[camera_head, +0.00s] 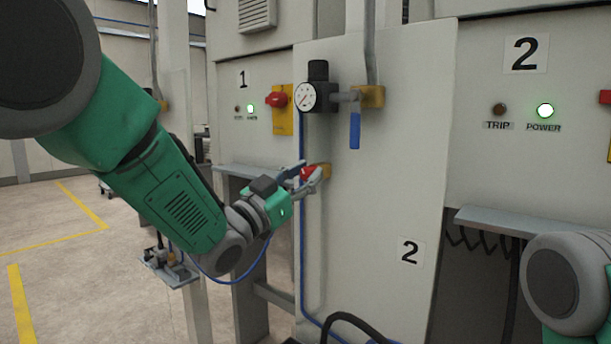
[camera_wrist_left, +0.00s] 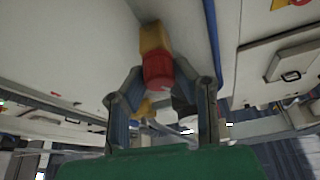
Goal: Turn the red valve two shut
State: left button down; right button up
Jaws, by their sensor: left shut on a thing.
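The red valve (camera_head: 310,173) sits on a yellow mount at the left edge of the panel marked 2. My left gripper (camera_head: 303,180) reaches it from the left, with its fingers around the red part. In the left wrist view the red valve (camera_wrist_left: 158,72) shows between the two fingers of the left gripper (camera_wrist_left: 163,88), with the yellow block behind it. The left gripper is shut on the valve. The valve's exact turn angle cannot be told. Only a part of my right arm shows at the lower right; its gripper is out of view.
A pressure gauge (camera_head: 306,96) and a blue lever (camera_head: 355,131) are above the valve. A red switch (camera_head: 277,99) on yellow is on panel 1. A blue hose (camera_head: 301,250) runs down the panel edge. A grey ledge (camera_head: 530,222) juts out at right. Open floor lies at left.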

pick_arm(q)
jog(key=shift+f+m, duration=0.2)
jog(key=shift+m, duration=0.5)
jog(key=shift+g, duration=0.3)
jog(key=c, duration=1.3)
grip_release()
jog(key=shift+w, duration=0.1)
jog(key=shift+d, duration=0.1)
jog(key=v, duration=1.2)
jog(key=shift+f, duration=0.2)
jog(key=shift+w, duration=0.15)
